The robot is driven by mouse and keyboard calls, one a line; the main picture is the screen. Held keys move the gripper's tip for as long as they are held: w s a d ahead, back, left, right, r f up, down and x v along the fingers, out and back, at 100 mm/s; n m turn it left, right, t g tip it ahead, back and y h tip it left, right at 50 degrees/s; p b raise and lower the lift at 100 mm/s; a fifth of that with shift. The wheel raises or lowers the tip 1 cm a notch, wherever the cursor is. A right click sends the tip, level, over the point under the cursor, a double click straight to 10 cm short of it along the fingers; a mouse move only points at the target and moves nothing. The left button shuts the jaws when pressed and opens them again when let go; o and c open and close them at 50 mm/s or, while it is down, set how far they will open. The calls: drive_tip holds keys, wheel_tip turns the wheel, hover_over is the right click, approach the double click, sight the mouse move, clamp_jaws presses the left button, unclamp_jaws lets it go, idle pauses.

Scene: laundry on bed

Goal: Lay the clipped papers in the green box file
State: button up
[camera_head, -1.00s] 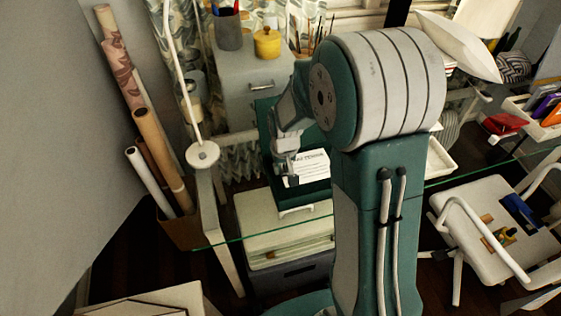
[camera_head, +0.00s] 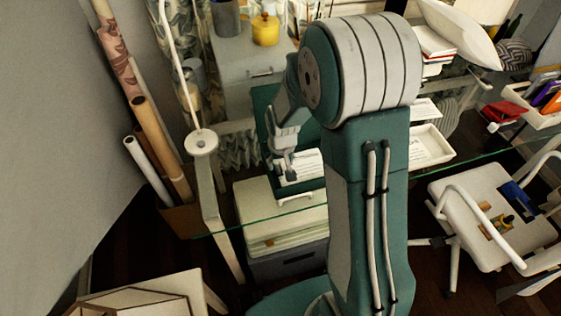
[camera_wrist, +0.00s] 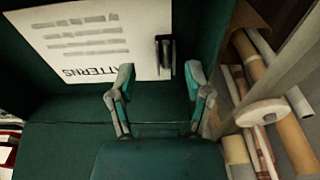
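The clipped papers (camera_wrist: 95,38) are a white sheet printed with "PATTERNS" and several grey lines. A black clip (camera_wrist: 165,55) sits at one edge. They lie flat inside the open green box file (camera_wrist: 75,115), against its dark green inner surface. In the head view the papers (camera_head: 304,161) show in the box file (camera_head: 262,108), partly hidden by my arm. My gripper (camera_wrist: 160,75) is open and empty, its two fingers spread apart over the box file near the clip. It also shows above the papers in the head view (camera_head: 281,163).
The box file stands on a glass desk (camera_head: 250,222). A white tray (camera_head: 440,158) is right of my arm. A white lamp stand (camera_head: 201,142) and rolled papers (camera_head: 158,140) are at left. A grey cabinet with a yellow pot (camera_head: 265,30) stands behind.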

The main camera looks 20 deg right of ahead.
wheel_tip(320, 180, up, 12)
drive_tip(key=s, duration=0.1)
drive_tip(key=shift+s, duration=0.15)
idle(0.4)
drive_tip(key=shift+a, duration=0.1)
idle(0.5)
